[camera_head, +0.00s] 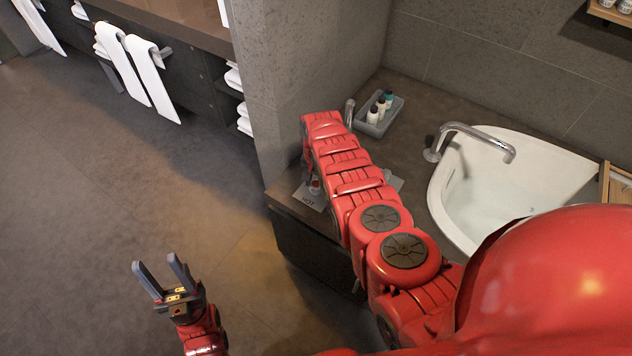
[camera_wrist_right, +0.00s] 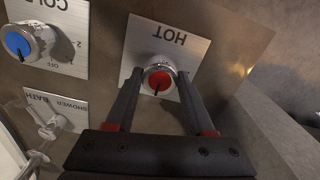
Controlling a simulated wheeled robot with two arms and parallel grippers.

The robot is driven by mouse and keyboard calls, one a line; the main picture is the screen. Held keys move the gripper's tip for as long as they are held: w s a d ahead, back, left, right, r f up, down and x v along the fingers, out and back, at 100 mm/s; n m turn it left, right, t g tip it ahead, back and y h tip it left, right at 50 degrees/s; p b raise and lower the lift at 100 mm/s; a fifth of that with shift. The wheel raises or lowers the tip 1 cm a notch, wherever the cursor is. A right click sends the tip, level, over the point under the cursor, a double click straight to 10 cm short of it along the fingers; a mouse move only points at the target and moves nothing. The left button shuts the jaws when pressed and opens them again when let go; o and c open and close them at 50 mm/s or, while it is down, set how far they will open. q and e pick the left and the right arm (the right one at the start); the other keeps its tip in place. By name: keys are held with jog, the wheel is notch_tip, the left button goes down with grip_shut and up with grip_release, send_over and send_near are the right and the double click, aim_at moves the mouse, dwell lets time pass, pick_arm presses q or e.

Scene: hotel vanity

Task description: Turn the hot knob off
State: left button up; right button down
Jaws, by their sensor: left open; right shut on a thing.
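The hot knob (camera_wrist_right: 160,80) has a red face, a chrome rim and a black pointer, and sits on a metal plate (camera_wrist_right: 147,45) marked HOT in the right wrist view. The pointer points toward the bottom of that picture. My right gripper (camera_wrist_right: 161,76) has one finger on each side of the knob and is shut on it. In the head view the HOT plate (camera_head: 309,199) is on the counter's left end, and my right arm hides most of the gripper. My left gripper (camera_head: 163,264) is open and empty above the floor.
A blue cold knob (camera_wrist_right: 20,41) and a shower/bath lever (camera_wrist_right: 52,124) are beside the hot plate. The head view shows a basin (camera_head: 500,195), a faucet (camera_head: 470,135) and a tray of bottles (camera_head: 390,119). Open floor lies to the left.

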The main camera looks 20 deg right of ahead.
aim_at(316, 183)
jog(key=shift+c, duration=1.3)
grip_release()
notch_tip(316, 183, up, 7)
jog(key=p, duration=0.5)
notch_tip(316, 183, up, 10)
jog(key=shift+r, duration=0.2)
